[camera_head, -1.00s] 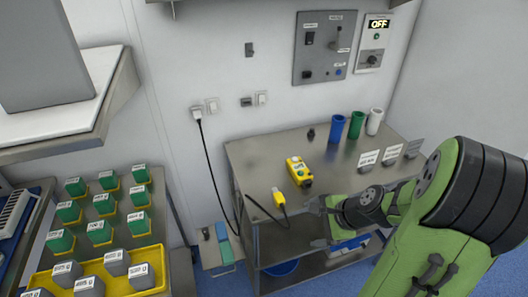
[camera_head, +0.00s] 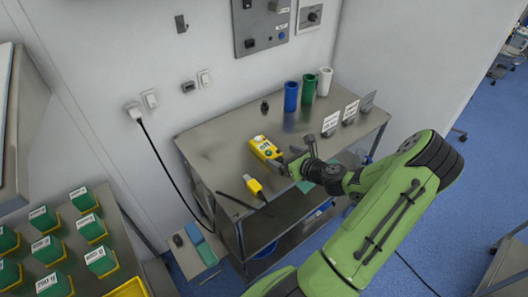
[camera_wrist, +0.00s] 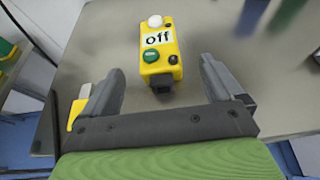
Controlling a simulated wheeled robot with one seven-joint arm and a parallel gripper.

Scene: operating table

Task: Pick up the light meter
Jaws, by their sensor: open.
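The light meter appears to be the yellow box (camera_head: 262,145) with a white dome and a dark end, lying on the metal table. In the wrist view the yellow box (camera_wrist: 157,65) shows an "off" label, a green button and a black knob. My gripper (camera_head: 288,160) is close to the box's right, dark end. In the wrist view my gripper (camera_wrist: 162,70) is open, one finger on each side of the box, with gaps on both sides. Nothing is held. I cannot tell how far the fingers are above the tabletop.
Blue (camera_head: 291,96), green (camera_head: 309,86) and white (camera_head: 325,81) cups stand at the back, with label stands (camera_head: 331,122) to the right. Tabletop left of the box is clear.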

